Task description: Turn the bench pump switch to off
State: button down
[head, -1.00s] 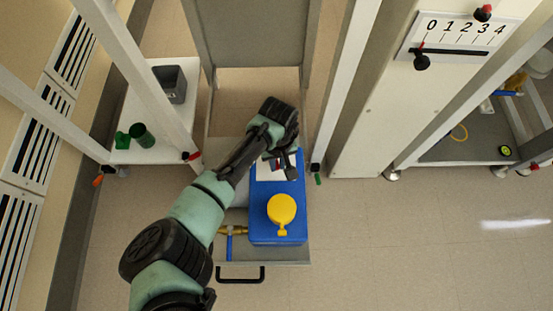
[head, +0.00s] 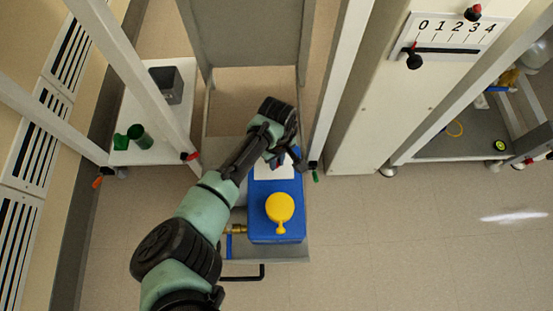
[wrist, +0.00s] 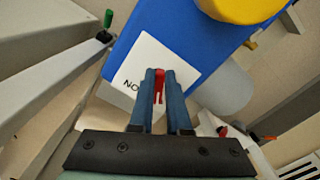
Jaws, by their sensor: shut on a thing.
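A blue box (head: 275,228) with a round yellow cap (head: 280,207) stands on a grey cart below my arm. A white plate (head: 275,170) lies on its top, partly hidden by my arm. In the wrist view the plate (wrist: 172,62) shows the letters "NO", with the rest covered by my fingers. A small red lever (wrist: 158,84) stands at the plate, between my fingertips. My gripper (wrist: 158,78) is shut on this red lever.
A brass valve with a blue handle (head: 229,243) is left of the box. White posts (head: 335,85) flank the cart. A left shelf holds a grey bin (head: 167,85) and green cups (head: 138,137). A 0-to-4 scale (head: 450,40) hangs at right. The floor at right is clear.

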jog(key=c, duration=0.9)
grip_release()
notch_tip(320, 180, up, 13)
jog(key=p, duration=0.6)
